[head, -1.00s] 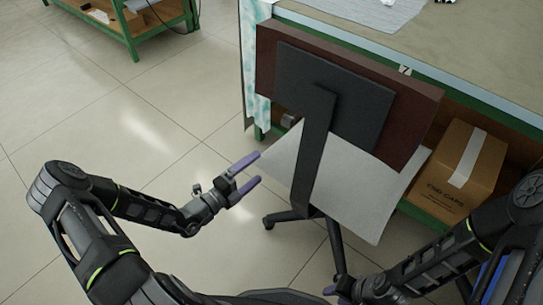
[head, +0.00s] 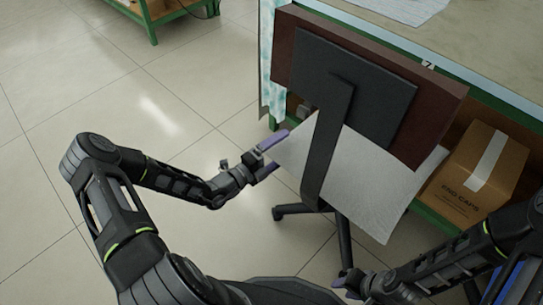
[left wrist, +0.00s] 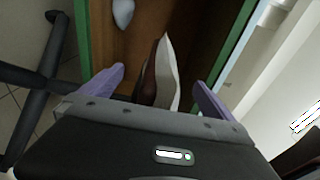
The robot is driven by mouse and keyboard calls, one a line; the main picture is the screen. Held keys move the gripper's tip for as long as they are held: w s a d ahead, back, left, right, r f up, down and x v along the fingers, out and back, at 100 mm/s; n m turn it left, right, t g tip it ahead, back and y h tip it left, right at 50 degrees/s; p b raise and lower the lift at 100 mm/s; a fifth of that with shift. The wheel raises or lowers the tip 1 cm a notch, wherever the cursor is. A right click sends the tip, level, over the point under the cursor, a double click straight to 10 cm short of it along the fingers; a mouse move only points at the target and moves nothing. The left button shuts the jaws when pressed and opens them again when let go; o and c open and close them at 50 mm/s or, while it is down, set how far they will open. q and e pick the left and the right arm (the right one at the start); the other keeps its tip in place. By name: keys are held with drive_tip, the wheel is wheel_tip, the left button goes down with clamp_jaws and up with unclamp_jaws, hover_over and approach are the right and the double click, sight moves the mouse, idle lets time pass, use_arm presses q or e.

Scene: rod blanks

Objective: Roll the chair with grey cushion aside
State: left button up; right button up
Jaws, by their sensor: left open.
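The chair has a light grey seat cushion (head: 372,190), a dark red backrest (head: 440,105) with a black plate and upright bar, and a dark legged base (head: 343,240). It stands at the workbench's front, its seat close to the lower shelf. My left gripper (head: 281,150) is open at the left corner of the seat. In the left wrist view, the cushion's edge (left wrist: 168,72) shows between the two purple fingers (left wrist: 158,78), with visible gaps to both. My right gripper (head: 350,284) is low at the bottom of the head view; its fingers are too unclear to judge.
The green-framed workbench (head: 505,88) stands behind the chair. A cardboard box (head: 478,172) sits on its lower shelf, right of the chair. Another green-framed shelf (head: 150,22) is at the top left. The tiled floor (head: 60,110) to the left is clear.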

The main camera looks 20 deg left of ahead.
use_arm(q)
drive_tip(key=shift+b+x, duration=0.35)
drive_tip(key=shift+x, duration=1.35)
drive_tip(key=shift+a, duration=0.1)
drive_tip(key=c, duration=2.1)
